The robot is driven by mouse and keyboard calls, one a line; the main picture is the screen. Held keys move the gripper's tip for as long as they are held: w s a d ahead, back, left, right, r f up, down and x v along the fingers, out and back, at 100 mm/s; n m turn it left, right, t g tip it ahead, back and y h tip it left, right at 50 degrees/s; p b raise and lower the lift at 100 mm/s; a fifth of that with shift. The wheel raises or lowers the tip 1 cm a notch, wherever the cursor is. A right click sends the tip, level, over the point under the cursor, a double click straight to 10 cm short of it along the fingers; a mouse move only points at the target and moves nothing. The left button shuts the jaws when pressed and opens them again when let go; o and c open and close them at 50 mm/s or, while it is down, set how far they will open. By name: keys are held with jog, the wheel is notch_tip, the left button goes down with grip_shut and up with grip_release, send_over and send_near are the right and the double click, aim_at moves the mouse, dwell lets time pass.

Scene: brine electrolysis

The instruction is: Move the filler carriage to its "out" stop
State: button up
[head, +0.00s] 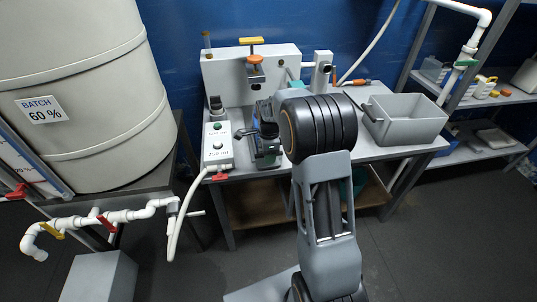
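A white filler panel (225,80) stands at the back of the bench. A grey fitting with an orange front (255,68), which looks like the filler carriage, is at the middle of the panel, below a yellow T-shaped handle (251,41). Any stop marking is too small to read. My gripper (262,137), dark with bluish parts, is in front of and below the panel, right of a white control box (218,145). It is apart from the orange-fronted fitting. My arm hides the bench to its right, and the fingers are not clear enough to tell open from shut.
A grey open bin (405,120) stands on the bench's right side. A large tank (85,120) labelled "BATCH 60 %" and white pipes with red and yellow valves (105,222) are at left. A shelf rack (490,100) is at right. Dark floor (420,250) is clear at lower right.

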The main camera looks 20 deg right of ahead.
notch_tip(320, 180, up, 14)
jog(key=p, duration=0.1)
jog(key=shift+f, duration=0.15)
dwell(0.6)
